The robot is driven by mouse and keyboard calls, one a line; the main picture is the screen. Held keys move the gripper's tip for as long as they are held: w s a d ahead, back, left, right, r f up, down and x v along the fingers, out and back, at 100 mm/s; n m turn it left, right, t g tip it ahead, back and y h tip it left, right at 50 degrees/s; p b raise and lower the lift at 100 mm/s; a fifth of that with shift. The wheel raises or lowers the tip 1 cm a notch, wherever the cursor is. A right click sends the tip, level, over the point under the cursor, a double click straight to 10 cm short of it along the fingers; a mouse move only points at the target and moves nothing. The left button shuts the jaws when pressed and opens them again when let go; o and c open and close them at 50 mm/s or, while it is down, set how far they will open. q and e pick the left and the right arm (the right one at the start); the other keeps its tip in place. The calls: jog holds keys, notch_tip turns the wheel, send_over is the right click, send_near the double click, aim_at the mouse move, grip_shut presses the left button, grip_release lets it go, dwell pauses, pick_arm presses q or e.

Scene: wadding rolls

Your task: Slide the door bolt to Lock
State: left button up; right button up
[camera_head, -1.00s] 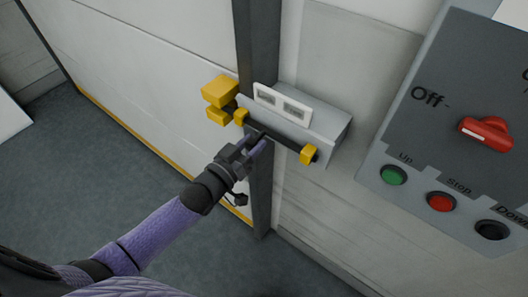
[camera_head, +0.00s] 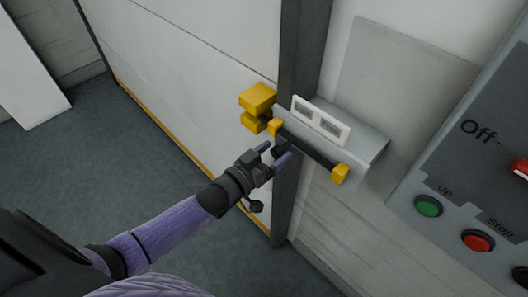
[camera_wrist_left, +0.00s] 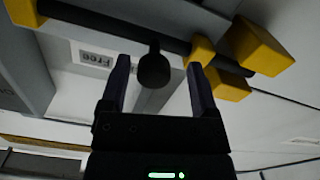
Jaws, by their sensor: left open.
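The door bolt is a dark rod (camera_head: 308,148) running through yellow brackets on a grey housing (camera_head: 367,148). A dark rounded knob hangs from the rod; it shows in the left wrist view (camera_wrist_left: 154,68) and as a small dark piece in the head view (camera_head: 280,149). My left gripper (camera_head: 274,154) is open just below the rod. In the left wrist view its two fingers (camera_wrist_left: 160,88) stand apart on either side of the knob, with gaps to both sides. A label in the wrist view reads "Free" (camera_wrist_left: 96,59). My right gripper is not in view.
Yellow blocks (camera_head: 258,98) sit on the white door panel (camera_head: 190,60) left of a dark post (camera_head: 304,45). A control panel (camera_head: 460,165) with a green and a red button is at the right. Grey floor lies open at lower left.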

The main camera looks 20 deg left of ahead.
pick_arm(q)
jog(key=p+v, duration=0.1)
jog(key=v, duration=0.8)
jog(key=s+a+f+g+y+b, duration=0.1)
jog(key=s+f+g+y+b, duration=0.25)
jog(key=f, duration=0.95)
jog(key=s+a+f+g+y, duration=0.2)
jog(key=s+f+g, duration=0.4)
jog(key=f, duration=0.6)
jog(key=s+d+f+g+b, duration=0.1)
jog(key=s+f+g, duration=0.1)
jog(key=s+f, duration=0.2)
jog(key=s+d+f+g, duration=0.2)
jog(key=s+f, duration=0.2)
jog(key=s, duration=0.5)
jog(key=s+d+f+m+g+b, duration=0.1)
jog(key=s+f+g, duration=0.2)
jog(key=s, duration=0.4)
jog(key=shift+s+f+y+b, duration=0.35)
jog(key=shift+f+y, duration=0.05)
jog(key=shift+y, duration=0.05)
jog(key=shift+w+d, duration=0.1)
